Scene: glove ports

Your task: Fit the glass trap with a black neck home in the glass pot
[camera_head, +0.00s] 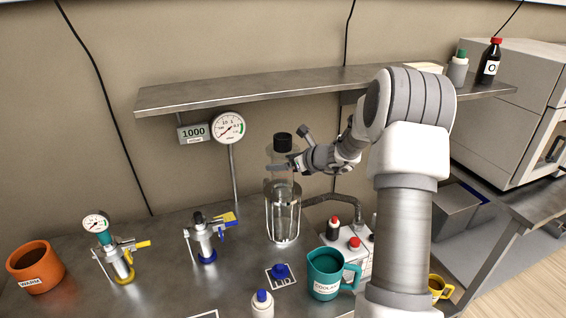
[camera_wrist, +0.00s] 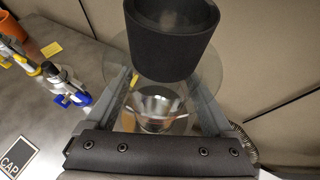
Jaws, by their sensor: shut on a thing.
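The glass trap is a clear, upright vessel (camera_head: 276,158) with a black neck (camera_head: 283,140). My gripper (camera_head: 287,165) is shut on the trap's glass body, reaching in from the right. In the wrist view the black neck (camera_wrist: 172,45) fills the top middle, and the fingers (camera_wrist: 160,90) stand on both sides of the glass. The glass pot (camera_head: 284,215) stands upright on the bench in a metal frame, directly below the trap. The trap's lower end overlaps the pot's mouth in the picture; I cannot tell how far it is inside.
A steel shelf (camera_head: 290,88) runs behind, above the trap. A pressure gauge on a post (camera_head: 229,128) stands left of the pot. A teal mug (camera_head: 325,272), a blue cap (camera_head: 280,270) and a white bottle (camera_head: 262,304) stand in front. Valve fittings (camera_head: 205,240) stand to the left.

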